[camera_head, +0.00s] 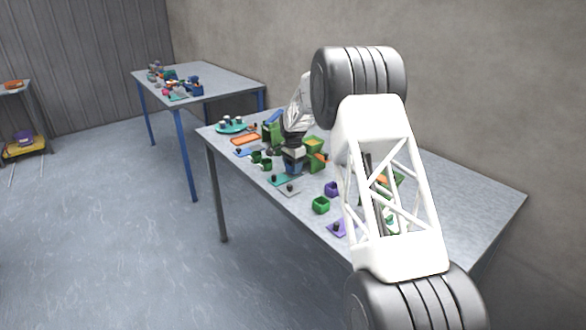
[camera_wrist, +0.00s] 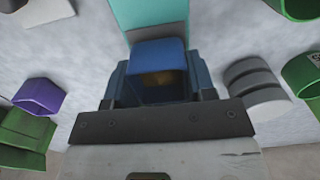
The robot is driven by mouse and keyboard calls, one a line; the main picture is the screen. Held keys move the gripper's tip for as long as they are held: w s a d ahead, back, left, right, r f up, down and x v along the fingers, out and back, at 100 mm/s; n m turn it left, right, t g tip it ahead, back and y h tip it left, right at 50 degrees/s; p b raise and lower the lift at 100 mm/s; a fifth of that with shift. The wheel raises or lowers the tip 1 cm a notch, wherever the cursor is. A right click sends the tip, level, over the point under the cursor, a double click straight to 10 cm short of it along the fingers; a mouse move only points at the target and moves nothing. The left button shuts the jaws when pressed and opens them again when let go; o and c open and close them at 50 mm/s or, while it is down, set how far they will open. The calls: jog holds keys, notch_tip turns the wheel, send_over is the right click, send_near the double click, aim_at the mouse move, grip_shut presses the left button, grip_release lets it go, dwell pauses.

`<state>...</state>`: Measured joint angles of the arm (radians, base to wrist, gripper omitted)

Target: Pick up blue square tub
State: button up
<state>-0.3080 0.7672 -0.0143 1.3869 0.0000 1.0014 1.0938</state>
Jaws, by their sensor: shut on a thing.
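The blue square tub (camera_wrist: 158,58) sits between the fingers of my gripper (camera_wrist: 160,82) in the wrist view. Its opening faces the camera, and something brown shows inside. The gripper is shut on it, with a dark blue finger on each side. In the head view the tub (camera_head: 293,167) is a small dark blue shape under my gripper, over the near part of the table. My wrist hides most of it there. I cannot tell whether the tub touches the table.
The grey table (camera_head: 450,190) holds several small things close by. A green tub (camera_head: 321,205) and a purple tub (camera_head: 331,188) stand to the right. A teal mat (camera_wrist: 150,18) lies just beyond the tub. A second table (camera_head: 215,75) stands behind.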

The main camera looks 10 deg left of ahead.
notch_tip(320, 180, up, 3)
jog(key=shift+f, duration=0.1)
send_near(306, 198)
jog(key=shift+s+a+f, duration=0.1)
jog(key=shift+a+f, duration=0.2)
jog(key=shift+a, duration=0.2)
jog(key=shift+s+a+f, duration=0.1)
jog(key=shift+a+f, duration=0.15)
jog(key=shift+a, duration=0.25)
dwell(0.5)
jog(key=shift+w+d+r, duration=0.1)
jog(key=shift+d+r, duration=0.75)
jog(key=shift+d, duration=0.15)
jog(key=shift+f, duration=0.2)
jog(key=shift+f, duration=3)
jog(key=shift+f, duration=0.6)
